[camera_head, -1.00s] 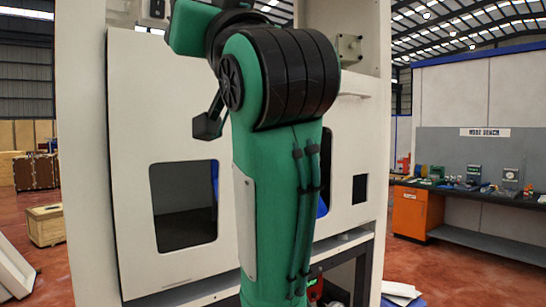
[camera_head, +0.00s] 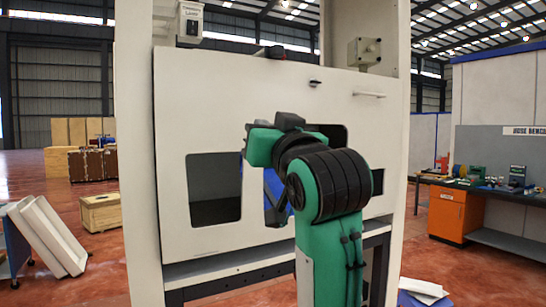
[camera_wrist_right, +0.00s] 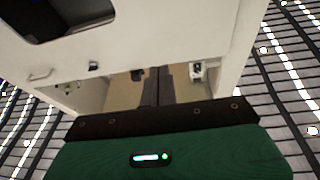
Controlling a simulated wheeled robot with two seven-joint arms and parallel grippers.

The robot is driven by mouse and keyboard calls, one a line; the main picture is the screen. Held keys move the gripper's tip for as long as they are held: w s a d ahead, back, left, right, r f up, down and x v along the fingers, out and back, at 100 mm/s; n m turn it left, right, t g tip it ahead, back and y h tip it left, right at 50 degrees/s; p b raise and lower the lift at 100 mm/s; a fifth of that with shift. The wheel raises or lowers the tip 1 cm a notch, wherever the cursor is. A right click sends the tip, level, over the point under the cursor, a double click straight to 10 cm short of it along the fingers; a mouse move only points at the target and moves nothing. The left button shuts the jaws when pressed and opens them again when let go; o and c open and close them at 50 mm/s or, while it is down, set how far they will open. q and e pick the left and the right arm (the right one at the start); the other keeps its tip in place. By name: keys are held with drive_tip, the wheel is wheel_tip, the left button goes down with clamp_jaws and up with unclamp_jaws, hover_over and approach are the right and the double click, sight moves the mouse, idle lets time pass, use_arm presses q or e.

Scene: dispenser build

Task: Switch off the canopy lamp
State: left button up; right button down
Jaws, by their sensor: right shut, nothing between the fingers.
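The labelled canopy lamp switch box (camera_head: 190,22) is a pale box with a dark switch on its face. It is fixed at the upper left of the white machine, above the front panel. It also shows, upside down, in the right wrist view (camera_wrist_right: 197,71). I cannot tell the switch position. My right gripper (camera_wrist_right: 157,72) is shut and empty, its dark fingers together, apart from the box, which lies to their right in the wrist view. In the head view its green arm stands before the panel, below and right of the box; its fingertips are not clear there. My left gripper is not in view.
The white front panel (camera_head: 245,85) has window openings and a handle (camera_head: 369,95). Another grey box (camera_head: 364,53) is on the upper right. Upright posts flank the panel. A workbench (camera_head: 500,190) stands to the right, and crates (camera_head: 100,212) stand to the left.

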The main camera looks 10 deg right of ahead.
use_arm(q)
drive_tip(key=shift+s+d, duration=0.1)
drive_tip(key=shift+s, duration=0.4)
use_arm(e)
drive_tip(key=shift+g+h, duration=0.3)
drive_tip(key=shift+g, duration=0.1)
drive_tip(key=f, duration=0.1)
drive_tip(key=w+f, duration=0.1)
drive_tip(key=f, duration=0.1)
drive_tip(key=d+f, duration=0.1)
drive_tip(key=shift+w+f, duration=0.35)
drive_tip(key=shift+w, duration=0.05)
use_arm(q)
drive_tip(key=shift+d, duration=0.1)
